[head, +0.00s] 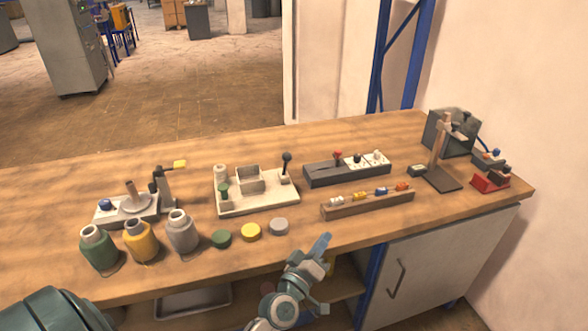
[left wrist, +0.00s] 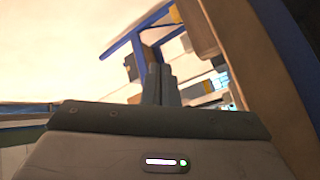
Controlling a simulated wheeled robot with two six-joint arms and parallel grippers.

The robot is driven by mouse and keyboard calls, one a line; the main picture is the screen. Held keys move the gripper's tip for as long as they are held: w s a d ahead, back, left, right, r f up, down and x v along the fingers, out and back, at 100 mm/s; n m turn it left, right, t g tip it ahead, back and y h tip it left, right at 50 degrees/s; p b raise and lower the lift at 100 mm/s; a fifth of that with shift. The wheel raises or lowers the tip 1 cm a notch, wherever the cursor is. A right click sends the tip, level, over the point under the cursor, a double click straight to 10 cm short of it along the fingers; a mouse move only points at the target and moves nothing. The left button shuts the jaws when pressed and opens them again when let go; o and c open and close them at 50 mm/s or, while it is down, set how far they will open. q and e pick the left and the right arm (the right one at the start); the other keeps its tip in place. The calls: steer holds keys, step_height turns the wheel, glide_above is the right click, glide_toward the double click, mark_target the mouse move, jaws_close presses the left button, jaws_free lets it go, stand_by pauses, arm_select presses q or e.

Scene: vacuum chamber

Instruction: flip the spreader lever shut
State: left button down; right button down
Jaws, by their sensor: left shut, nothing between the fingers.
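No label marks the spreader lever. One candidate is the yellow-tipped handle (head: 180,163) on a dark post (head: 165,187), at the back of a pale device (head: 112,212) with a round disc and peg, left on the bench. Another is the upright black-knobbed lever (head: 286,163) on a white base plate (head: 258,201). I cannot tell which it is, or its exact position. My left gripper (head: 324,240) is shut and empty at the bench's front edge, apart from both. Its closed fingers (left wrist: 160,84) show in the left wrist view, with neither lever there. My right gripper is out of view.
Green (head: 97,247), yellow (head: 140,242) and grey (head: 182,232) bottles stand along the front left. Coloured discs (head: 250,231) lie near the front middle. A wooden rack (head: 367,206) and a dark switch box (head: 346,170) stand right of centre. The back left bench is clear.

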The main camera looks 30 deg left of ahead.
mark_target(288, 160)
arm_select(q)
steer(key=a+r+n+y, duration=0.1)
steer(key=n+y, duration=0.1)
steer(key=w+a+r+n+y, duration=0.1)
steer(key=a+n+y, duration=0.1)
steer(key=n+y, duration=0.1)
steer(key=w+a+r+n+y, duration=0.1)
steer(key=a+n+y, duration=0.1)
steer(key=n, duration=0.1)
steer(key=shift+w+r+y, duration=0.15)
steer(key=shift+r+y, duration=0.1)
steer(key=shift+y, duration=0.15)
steer(key=a+n+y, duration=0.1)
steer(key=n, duration=0.1)
steer(key=a+n+g+y, duration=0.1)
steer(key=n+y, duration=0.1)
steer(key=a+n+g+y, duration=0.1)
steer(key=n, duration=0.1)
steer(key=shift+w+a+y, duration=0.2)
steer(key=shift+a+y, duration=0.1)
steer(key=shift+y, duration=0.1)
steer(key=shift+a+f+n+g+y, duration=0.15)
steer(key=shift+a+n+g+y, duration=0.35)
steer(key=shift+n+g+y, duration=0.3)
